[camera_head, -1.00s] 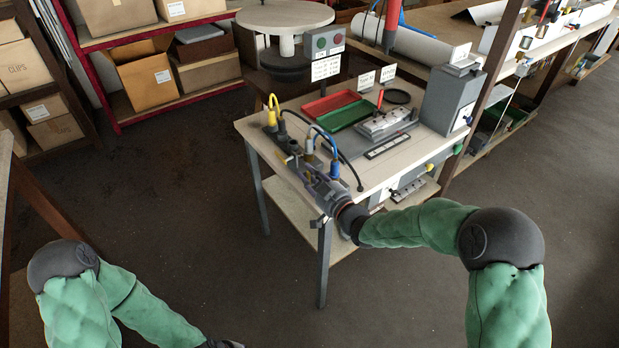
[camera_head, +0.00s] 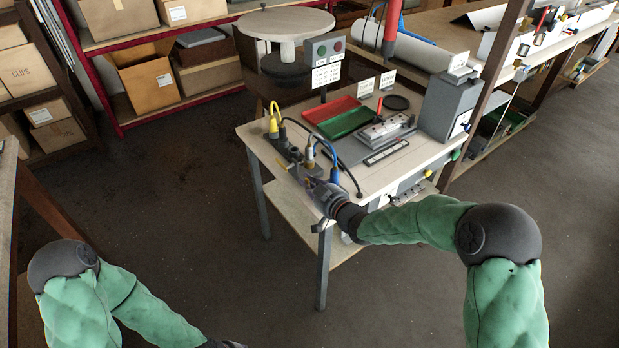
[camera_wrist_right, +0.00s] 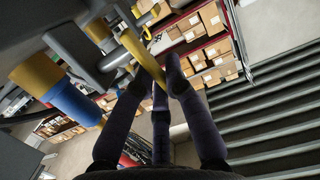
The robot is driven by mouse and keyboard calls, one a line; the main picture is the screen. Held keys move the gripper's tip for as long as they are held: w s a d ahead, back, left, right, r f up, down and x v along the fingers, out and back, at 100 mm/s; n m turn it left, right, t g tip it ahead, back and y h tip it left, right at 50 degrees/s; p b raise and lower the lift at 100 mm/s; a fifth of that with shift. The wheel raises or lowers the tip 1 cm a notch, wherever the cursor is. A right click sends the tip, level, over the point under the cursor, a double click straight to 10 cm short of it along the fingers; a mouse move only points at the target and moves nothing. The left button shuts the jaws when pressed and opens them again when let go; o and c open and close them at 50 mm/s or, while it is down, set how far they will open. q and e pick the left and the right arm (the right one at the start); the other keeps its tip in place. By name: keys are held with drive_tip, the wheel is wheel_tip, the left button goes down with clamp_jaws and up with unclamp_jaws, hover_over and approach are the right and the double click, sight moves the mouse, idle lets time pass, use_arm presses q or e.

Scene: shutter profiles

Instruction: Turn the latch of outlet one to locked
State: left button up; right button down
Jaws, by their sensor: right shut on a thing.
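The outlet block (camera_head: 292,152) stands along the left edge of the workbench, with a yellow plug (camera_head: 273,122) at its far end and a blue plug (camera_head: 334,172) at its near end. My right gripper (camera_head: 309,181) is at the block's outer side, low by the near end. In the right wrist view its purple fingers (camera_wrist_right: 155,80) close around a yellow lever (camera_wrist_right: 141,54), which appears to be a latch. Which outlet it belongs to cannot be read. A yellow-and-blue connector (camera_wrist_right: 62,88) is left of the fingers. My left arm enters at lower left; its gripper is out of frame.
On the bench (camera_head: 400,165) are a red tray (camera_head: 332,107), a green tray (camera_head: 349,122), a grey fixture (camera_head: 383,132) and a grey box (camera_head: 447,105). Cables loop above the outlets. A button box (camera_head: 326,48) stands behind. The floor left of the bench is clear.

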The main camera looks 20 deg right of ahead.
drive_tip(key=g+h+p, duration=0.1)
drive_tip(key=g+p, duration=0.1)
drive_tip(key=p, duration=0.2)
drive_tip(key=w+g+h+p, duration=0.1)
drive_tip(key=g+p, duration=0.2)
drive_tip(key=p, duration=0.1)
drive_tip(key=w+a+f+g+h+p, duration=0.1)
drive_tip(key=g+p, duration=0.2)
drive_tip(key=p, duration=0.2)
drive_tip(key=shift+w, duration=0.25)
drive_tip(key=shift+w+f+g+h+p, duration=0.15)
drive_tip(key=shift+f+g+h+p, duration=0.15)
drive_tip(key=shift+g+p, duration=0.65)
drive_tip(key=shift+w+a+f+g+h+p, duration=0.1)
drive_tip(key=shift+f+g+h+p, duration=0.2)
drive_tip(key=shift+g, duration=0.35)
drive_tip(key=shift+w+a+f+g+h+p, duration=0.1)
drive_tip(key=shift+f+g+h+p, duration=0.1)
drive_tip(key=shift+g+p, duration=0.3)
drive_tip(key=shift+d+f+g+h+p, duration=0.1)
drive_tip(key=shift+f+g+h+p, duration=0.2)
drive_tip(key=shift+g, duration=0.45)
drive_tip(key=shift+f+g+h+p, duration=0.2)
drive_tip(key=shift+f+g, duration=0.1)
drive_tip(key=shift+g, duration=0.45)
drive_tip(key=shift+s, duration=0.1)
drive_tip(key=c, duration=1.6)
unclamp_jaws()
drive_tip(key=shift+f, duration=0.1)
drive_tip(key=shift+o, duration=0.2)
